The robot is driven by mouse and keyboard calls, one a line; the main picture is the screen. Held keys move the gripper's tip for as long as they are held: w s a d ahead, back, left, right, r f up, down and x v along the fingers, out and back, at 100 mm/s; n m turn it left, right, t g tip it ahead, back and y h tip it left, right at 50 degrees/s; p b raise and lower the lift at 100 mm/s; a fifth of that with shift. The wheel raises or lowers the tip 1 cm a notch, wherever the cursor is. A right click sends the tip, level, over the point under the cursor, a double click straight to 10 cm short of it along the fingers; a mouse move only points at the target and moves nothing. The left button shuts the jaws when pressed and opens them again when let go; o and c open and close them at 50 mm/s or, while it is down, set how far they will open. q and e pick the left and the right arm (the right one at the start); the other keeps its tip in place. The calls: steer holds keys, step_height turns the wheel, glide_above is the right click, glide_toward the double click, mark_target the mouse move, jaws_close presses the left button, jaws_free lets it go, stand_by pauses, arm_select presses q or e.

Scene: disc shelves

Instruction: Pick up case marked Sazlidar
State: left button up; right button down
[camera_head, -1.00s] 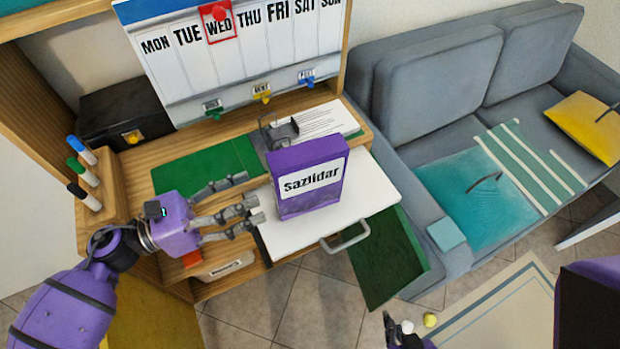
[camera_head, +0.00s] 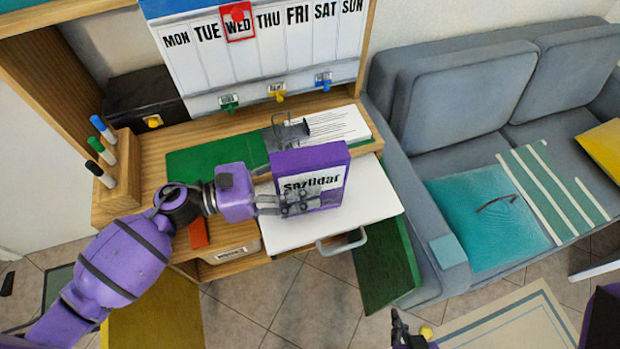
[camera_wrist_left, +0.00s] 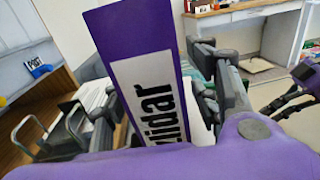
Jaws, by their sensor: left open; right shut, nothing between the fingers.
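The purple case marked Sazlidar (camera_head: 325,160) stands upright on a white pull-out surface (camera_head: 370,205) with a grey handle. It fills the middle of the left wrist view (camera_wrist_left: 120,20). My left gripper (camera_head: 312,200) is open at the case, its fingers overlapping the lower label in the head view. In the left wrist view, finger parts show on either side of the case; I cannot tell whether they touch it. My right gripper (camera_head: 402,332) is shut and empty at the bottom edge, well away from the case and partly cut off.
A desk holds a pen block (camera_head: 112,180), a black box (camera_head: 145,105) and a weekday board (camera_head: 265,50). A metal holder (camera_head: 285,132) stands just behind the case. A green panel (camera_head: 385,265) hangs beside the pull-out. A grey sofa (camera_head: 460,100) stands right.

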arm_select(q)
steer(key=shift+x, duration=0.9)
steer(key=shift+c, duration=0.5)
jaws_close()
